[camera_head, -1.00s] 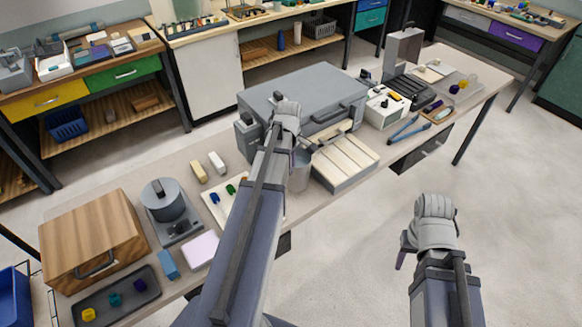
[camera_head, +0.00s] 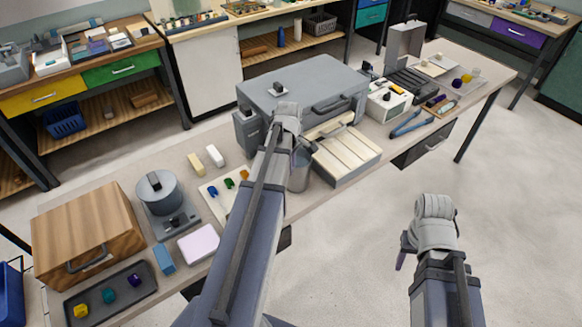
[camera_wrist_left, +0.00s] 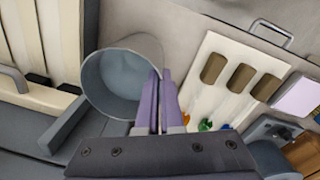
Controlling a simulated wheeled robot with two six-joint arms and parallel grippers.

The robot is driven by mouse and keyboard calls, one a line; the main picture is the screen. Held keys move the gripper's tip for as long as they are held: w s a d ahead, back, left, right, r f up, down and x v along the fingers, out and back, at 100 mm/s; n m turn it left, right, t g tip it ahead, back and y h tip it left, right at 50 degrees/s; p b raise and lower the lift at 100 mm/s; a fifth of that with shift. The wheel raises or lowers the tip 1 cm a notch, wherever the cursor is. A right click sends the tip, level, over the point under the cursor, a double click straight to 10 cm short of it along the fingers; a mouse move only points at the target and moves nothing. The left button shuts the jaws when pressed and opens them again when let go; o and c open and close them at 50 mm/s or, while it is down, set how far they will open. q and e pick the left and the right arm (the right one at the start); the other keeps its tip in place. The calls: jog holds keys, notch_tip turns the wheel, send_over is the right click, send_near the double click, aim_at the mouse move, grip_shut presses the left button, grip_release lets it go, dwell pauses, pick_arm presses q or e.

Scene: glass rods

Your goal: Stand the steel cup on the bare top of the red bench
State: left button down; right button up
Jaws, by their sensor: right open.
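The steel cup (camera_head: 299,172) is a grey open-topped cup at the front edge of the worktable, partly hidden behind my left arm. In the left wrist view, its round mouth (camera_wrist_left: 115,85) faces the camera. My left gripper (camera_wrist_left: 162,75) has its two purple fingers close together at the cup's rim, seemingly pinching its wall. Whether the cup is off the table cannot be told. My right gripper (camera_head: 404,250) is open and empty over the floor at the right. No bench with red on it can be made out.
Around the cup are a slatted cream box (camera_head: 347,153), a large grey case (camera_head: 300,88) and a white board with coloured pieces (camera_head: 217,197). A wooden box (camera_head: 88,232) stands at left. A bench with yellow and green drawers (camera_head: 121,69) is behind. Floor is clear at right.

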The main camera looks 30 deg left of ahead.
pick_arm(q)
jog(key=shift+f, duration=0.1)
jog(key=c, duration=1.1)
grip_release()
jog(key=r+p, duration=1.2)
jog(key=shift+s+r, duration=0.15)
jog(key=shift+s, duration=0.25)
